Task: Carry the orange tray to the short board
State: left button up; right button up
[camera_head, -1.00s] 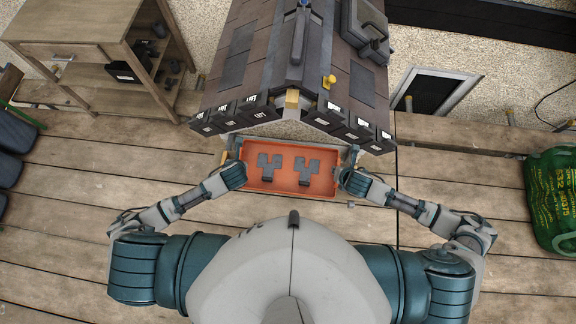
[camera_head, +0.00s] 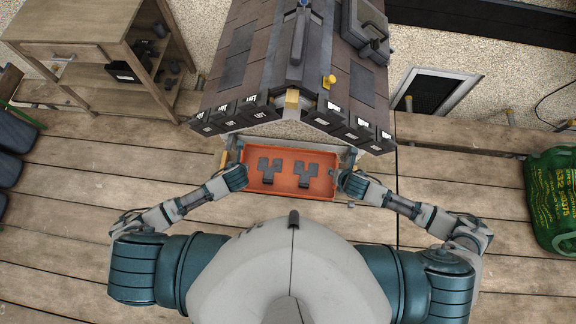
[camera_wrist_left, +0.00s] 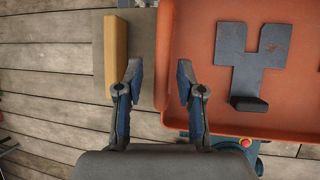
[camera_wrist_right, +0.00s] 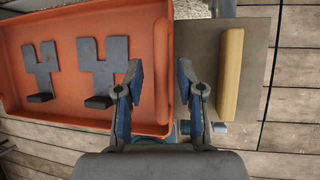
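The orange tray (camera_head: 290,194) sits below the near end of the small roof and holds two dark grey Y-shaped pieces (camera_head: 268,170). My left gripper (camera_wrist_left: 160,75) is open at the tray's left end. The tray's side wall shows between its fingers, with a clear gap. My right gripper (camera_wrist_right: 161,75) is open at the tray's right end, that wall likewise between its fingers. A grey-brown board with a pale wood strip (camera_wrist_left: 116,50) shows beside the tray's left end; a similar strip (camera_wrist_right: 230,75) shows beyond its right end. I cannot tell which part is the short board.
The model roof (camera_head: 240,50) with dark labelled tiles along its eaves rises just behind the tray. A wooden shelf table (camera_head: 75,30) stands at the back left. A green packaged bundle (camera_head: 555,195) lies at the right.

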jog(key=shift+s+r, duration=0.15)
jog(key=shift+r, duration=0.1)
pick_arm(q)
jog(key=v, duration=1.2)
pick_arm(e)
jog(key=v, duration=1.1)
jog(key=shift+s, duration=0.1)
